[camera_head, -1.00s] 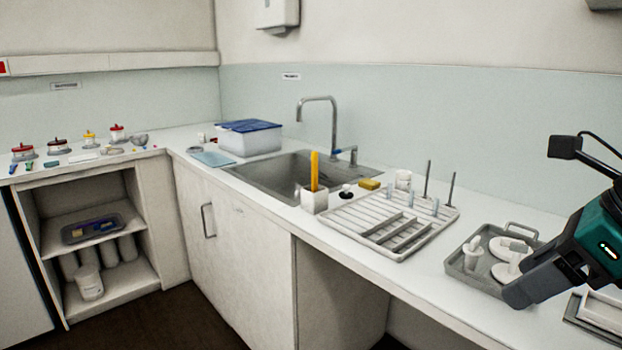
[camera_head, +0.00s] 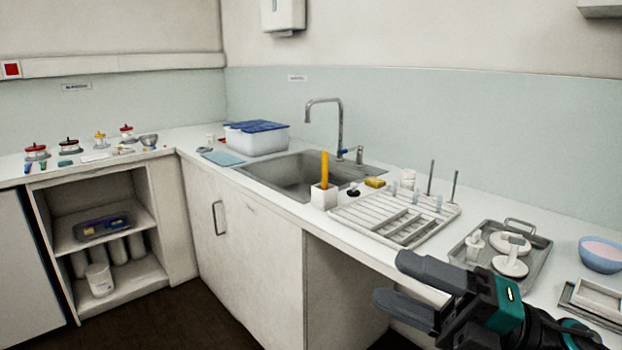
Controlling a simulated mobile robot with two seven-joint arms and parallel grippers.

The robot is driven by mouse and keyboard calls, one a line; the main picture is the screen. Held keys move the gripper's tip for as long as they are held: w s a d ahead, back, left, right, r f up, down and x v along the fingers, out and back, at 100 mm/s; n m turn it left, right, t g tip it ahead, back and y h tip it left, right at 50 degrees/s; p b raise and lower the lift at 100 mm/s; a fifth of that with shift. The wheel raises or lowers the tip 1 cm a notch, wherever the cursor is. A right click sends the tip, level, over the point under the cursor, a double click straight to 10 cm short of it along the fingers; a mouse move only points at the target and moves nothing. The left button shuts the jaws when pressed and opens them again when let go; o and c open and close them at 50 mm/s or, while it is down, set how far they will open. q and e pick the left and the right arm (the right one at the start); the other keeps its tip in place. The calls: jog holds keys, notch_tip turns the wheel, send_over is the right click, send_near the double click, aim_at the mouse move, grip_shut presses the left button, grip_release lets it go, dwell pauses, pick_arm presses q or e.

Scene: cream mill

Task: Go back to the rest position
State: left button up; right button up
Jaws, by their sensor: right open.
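My right gripper (camera_head: 388,280) is at the lower right of the head view, in front of the counter's front edge. Its two dark grey fingers are apart and nothing shows between them. They point left. The right arm comes in from the lower right corner. My left gripper is not in the head view.
A grey tray (camera_head: 537,272) with white parts lies on the counter just behind the right gripper. Near it are a pink-filled blue bowl (camera_head: 601,254), a white drying rack (camera_head: 366,228) and a sink (camera_head: 283,178). An open shelf (camera_head: 149,272) stands at left.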

jog(key=w+d+f+m+t+h, duration=0.1)
jog(key=d+f+m+t+h, duration=0.5)
jog(key=f+m, duration=0.55)
jog(key=w+d+f+m+t+h, duration=0.15)
jog(key=f+m+t+h, duration=0.35)
jog(key=f+m+h, duration=0.65)
jog(key=s+f+m+g+p, duration=0.1)
jog(key=s+f+m+g, duration=0.2)
jog(key=s+f+m, duration=0.2)
jog(key=shift+s+f+m+g, duration=0.15)
jog(key=shift+f+m+g, duration=0.15)
jog(key=shift+f+m, duration=0.5)
jog(key=s+f+g, duration=0.1)
jog(key=s+f, duration=0.1)
jog(key=s+f+m+g, duration=0.1)
jog(key=s+f, duration=0.1)
jog(key=s+f+m+g, duration=0.1)
jog(key=s+f, duration=0.1)
jog(key=shift+a+f+h, duration=0.3)
jog(key=shift+a+h, duration=0.05)
